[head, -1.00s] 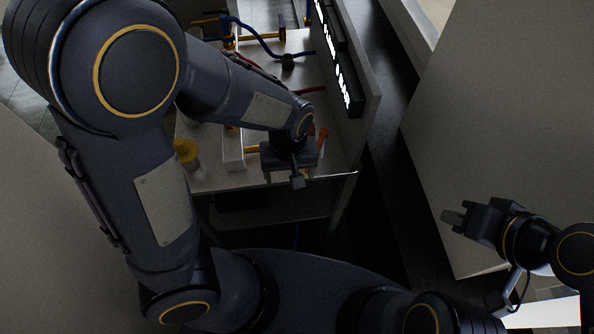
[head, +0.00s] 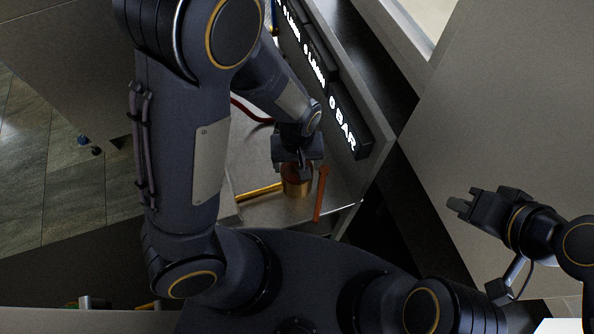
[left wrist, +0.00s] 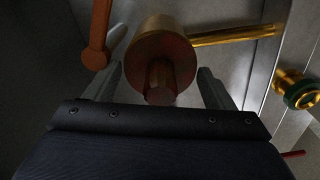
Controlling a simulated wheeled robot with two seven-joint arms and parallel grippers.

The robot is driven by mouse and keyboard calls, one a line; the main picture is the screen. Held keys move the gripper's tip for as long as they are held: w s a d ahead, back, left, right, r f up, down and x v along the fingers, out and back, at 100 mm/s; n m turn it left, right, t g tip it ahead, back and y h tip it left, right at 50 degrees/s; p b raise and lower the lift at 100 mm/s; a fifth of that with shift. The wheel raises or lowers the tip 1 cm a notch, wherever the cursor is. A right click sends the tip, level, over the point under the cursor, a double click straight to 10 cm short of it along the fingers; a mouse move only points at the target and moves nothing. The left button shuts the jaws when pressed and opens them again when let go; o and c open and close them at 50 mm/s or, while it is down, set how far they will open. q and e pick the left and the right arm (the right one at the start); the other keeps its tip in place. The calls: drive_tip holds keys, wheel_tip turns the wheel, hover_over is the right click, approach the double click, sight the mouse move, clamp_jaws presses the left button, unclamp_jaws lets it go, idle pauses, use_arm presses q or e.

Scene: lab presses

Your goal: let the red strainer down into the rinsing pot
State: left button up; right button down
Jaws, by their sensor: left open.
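A brass pot (head: 297,187) stands on the grey worktop, with a brass handle (head: 260,192) reaching left. A red round piece, seemingly the strainer (left wrist: 152,47), sits at the pot's mouth in the left wrist view, with a short red knob (left wrist: 160,82) towards me. I cannot tell how deep it sits. My left gripper (head: 300,166) is right above the pot. In the left wrist view its open fingers (left wrist: 158,88) are on either side of the knob, with gaps both sides. My right gripper (head: 462,200) is far right, away from the pot; its opening is unclear.
An orange-red bar (head: 321,192) lies right beside the pot. A panel with lit lettering (head: 347,128) rises along the worktop's right side. A brass fitting with a green ring (left wrist: 298,92) shows at right in the left wrist view. My left arm hides much of the worktop.

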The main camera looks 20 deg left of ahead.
use_arm(q)
drive_tip(key=c, duration=1)
